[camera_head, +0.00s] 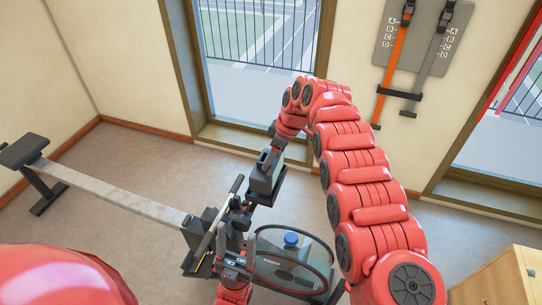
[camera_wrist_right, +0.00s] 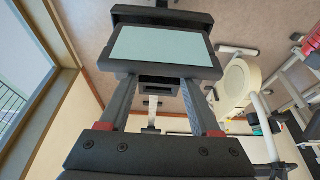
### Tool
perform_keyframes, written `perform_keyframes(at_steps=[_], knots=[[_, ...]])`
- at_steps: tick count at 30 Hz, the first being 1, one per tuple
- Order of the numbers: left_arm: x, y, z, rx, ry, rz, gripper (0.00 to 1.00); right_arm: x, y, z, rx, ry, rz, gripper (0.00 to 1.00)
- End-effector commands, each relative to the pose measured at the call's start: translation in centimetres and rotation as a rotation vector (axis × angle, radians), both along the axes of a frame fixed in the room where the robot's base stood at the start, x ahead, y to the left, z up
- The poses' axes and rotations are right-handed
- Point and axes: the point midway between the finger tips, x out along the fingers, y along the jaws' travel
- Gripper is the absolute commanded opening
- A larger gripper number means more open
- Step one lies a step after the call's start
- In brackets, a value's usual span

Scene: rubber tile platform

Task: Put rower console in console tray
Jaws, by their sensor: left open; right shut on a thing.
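The rower console (camera_wrist_right: 160,48) fills the upper middle of the right wrist view, its pale blank screen in a dark housing. My right gripper (camera_wrist_right: 158,100) is shut on it, one finger on each side. In the head view this gripper (camera_head: 268,160) hangs near the window with the dark console (camera_head: 264,182) below it, above the front of the rower. My left gripper (camera_head: 236,245) is lower, open, beside the rower's front end and partly hidden among its dark parts. I cannot make out the console tray with certainty.
A wooden box (camera_head: 495,280) is at the lower right. Open floor lies behind the rail, below the window wall.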

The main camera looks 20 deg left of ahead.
Motion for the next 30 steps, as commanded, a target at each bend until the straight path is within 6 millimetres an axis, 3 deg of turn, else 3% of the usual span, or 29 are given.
perform_keyframes(at_steps=[29,30], knots=[[0.0,0.0,-2.1,0.0,0.0,0.0,0.61,0.1,0.0,-2.4,0.001,-0.002,-0.002,0.0],[0.0,0.0,-2.1,0.0,0.0,0.0,0.61,0.1,0.0,-2.4,0.001,-0.002,-0.002,0.66]])
